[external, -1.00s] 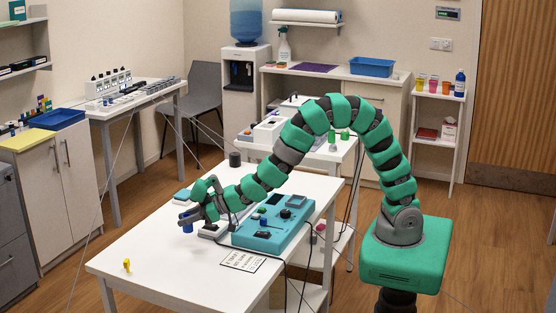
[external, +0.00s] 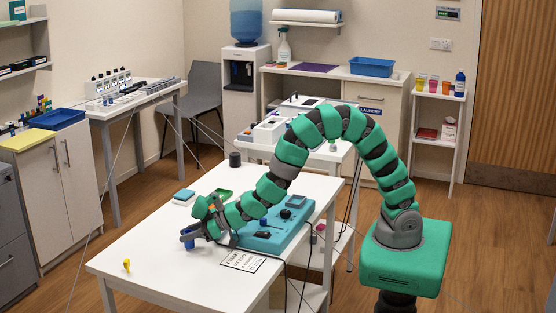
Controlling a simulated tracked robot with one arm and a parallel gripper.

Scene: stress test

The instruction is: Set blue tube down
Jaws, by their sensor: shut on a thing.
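The blue tube (external: 188,242) shows as a small blue piece at the end of my gripper (external: 190,234), low over the white table (external: 170,270). My gripper is shut on it, left of the teal device box. The tube's lower end is at or very near the table top; I cannot tell whether it touches. Most of the tube is hidden by the gripper's fingers.
A teal box with dark knobs (external: 275,230) stands just right of my gripper. A printed card (external: 242,261) lies in front of it. A yellow item (external: 127,266) stands at the table's front left. A dark cylinder (external: 235,159) stands at the back.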

